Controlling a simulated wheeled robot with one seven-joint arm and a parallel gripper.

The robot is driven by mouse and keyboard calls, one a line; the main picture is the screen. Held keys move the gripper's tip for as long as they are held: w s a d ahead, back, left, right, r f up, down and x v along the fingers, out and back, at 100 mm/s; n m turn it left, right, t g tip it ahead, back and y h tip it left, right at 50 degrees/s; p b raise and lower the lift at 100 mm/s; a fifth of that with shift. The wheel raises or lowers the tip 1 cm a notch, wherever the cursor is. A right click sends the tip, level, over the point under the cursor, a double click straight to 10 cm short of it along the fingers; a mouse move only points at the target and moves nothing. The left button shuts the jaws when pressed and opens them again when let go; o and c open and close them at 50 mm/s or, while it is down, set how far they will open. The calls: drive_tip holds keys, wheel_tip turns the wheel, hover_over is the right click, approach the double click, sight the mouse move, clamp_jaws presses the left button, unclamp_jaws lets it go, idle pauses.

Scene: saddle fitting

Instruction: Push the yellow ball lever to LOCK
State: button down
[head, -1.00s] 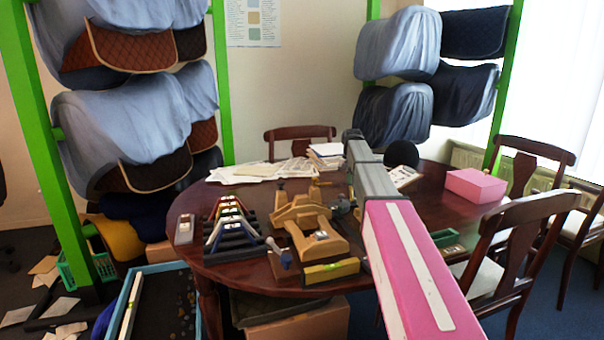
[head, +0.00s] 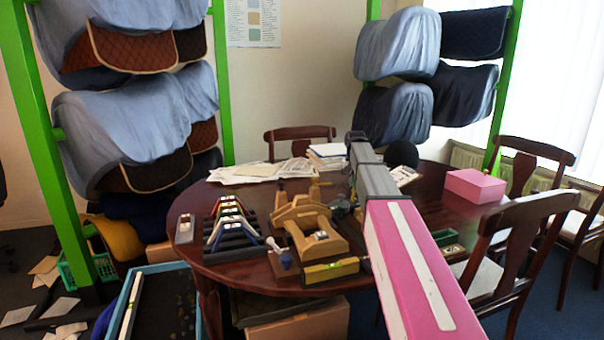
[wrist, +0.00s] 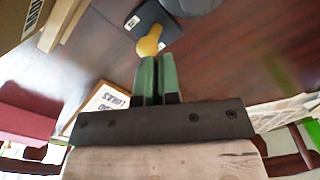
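The yellow ball lever (wrist: 150,44) shows in the wrist view, its round yellow knob over a small dark plate (wrist: 150,18) with pale lettering, only partly readable. My gripper (wrist: 156,60) has two green fingers side by side with only a thin dark gap, and nothing shows between them. The fingertips are just below the knob in the picture; whether they touch it I cannot tell.
The round dark wooden table (head: 222,274) carries a wooden fixture (head: 322,243), a rack of coloured-edged pieces (head: 230,228), a yellow spirit level (head: 330,271), papers (head: 258,170) and a pink box (head: 474,186). Chairs (head: 520,232) stand at the right. A grey round part (wrist: 190,4) is near the lever.

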sight(351, 200)
drive_tip(key=shift+s+d+f, duration=0.2)
drive_tip(key=shift+s+f, duration=0.2)
drive_tip(key=shift+w, duration=0.25)
drive_tip(key=shift+w+a, duration=0.15)
drive_tip(key=shift+w, duration=0.2)
drive_tip(key=shift+r, duration=0.1)
drive_tip(key=shift+w+r, duration=0.1)
drive_tip(key=shift+r, duration=0.25)
wheel_tip(351, 200, up, 6)
drive_tip(key=shift+r, duration=0.2)
idle(0.6)
drive_tip(key=shift+s, duration=0.2)
